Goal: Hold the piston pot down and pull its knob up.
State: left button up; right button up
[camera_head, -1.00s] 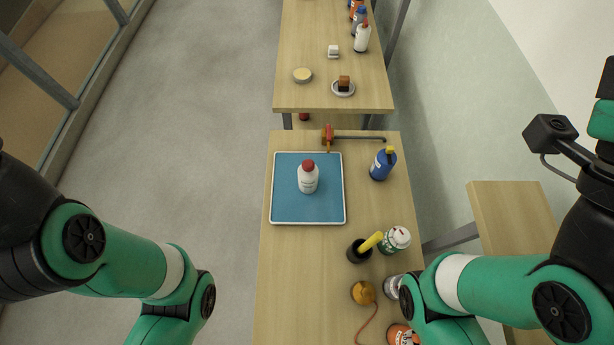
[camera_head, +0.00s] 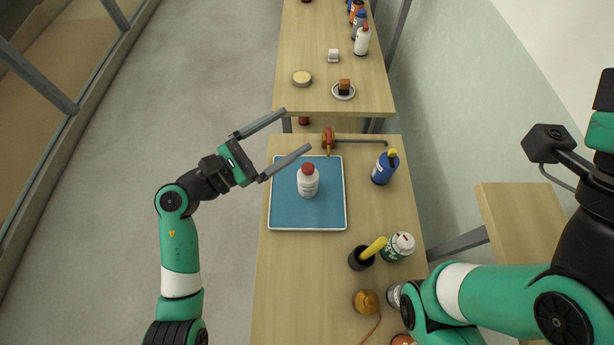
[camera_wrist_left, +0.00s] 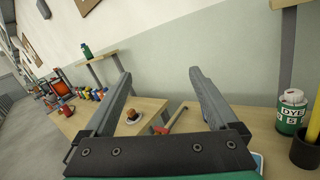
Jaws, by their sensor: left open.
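A white bottle-shaped pot with a red knob-like top (camera_head: 308,181) stands upright on the blue tray (camera_head: 292,222) in the head view. I take it to be the piston pot, though its make is too small to be sure of. My left gripper (camera_head: 298,129) is open and empty, its two long fingers spread apart near the tray's far left corner, beyond the pot and not touching it. In the left wrist view the open gripper (camera_wrist_left: 160,73) has nothing between its fingers, and the pot is not seen. Of my right arm only links show; its gripper is out of sight.
A blue bottle (camera_head: 384,168), a dye tin (camera_head: 398,247), a black cup (camera_head: 361,258) with a yellow handle and a brass dome (camera_head: 366,301) line the right side.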

pick_arm(q)
notch_tip(320, 180, down, 15)
jog(key=s+a+n+g+y, duration=0.1)
jog(key=s+a+g+y, duration=0.1)
jog(key=y, duration=0.1)
jog(key=n+b, duration=0.2)
send_near(299, 192)
jog(key=shift+w+d+r+g+y, duration=0.15)
jog(key=shift+d+r+y, duration=0.05)
jog(key=shift+d+r, duration=0.3)
jog(key=shift+w+d+r+g+y, duration=0.15)
jog(key=shift+d+r+y, duration=0.05)
jog(key=shift+d+r, duration=0.25)
jog(key=shift+a, duration=0.1)
jog(key=b+x, duration=0.6)
jog(key=x, duration=0.3)
jog(key=shift+w+f+b, duration=0.1)
jog(key=shift+f+b, duration=0.1)
jog(key=shift+b, duration=0.15)
jog(key=shift+w+d, duration=0.3)
jog(key=shift+d, duration=0.15)
jog(key=shift+r, duration=0.1)
jog(key=c, duration=0.8)
jog(key=shift+c, duration=0.2)
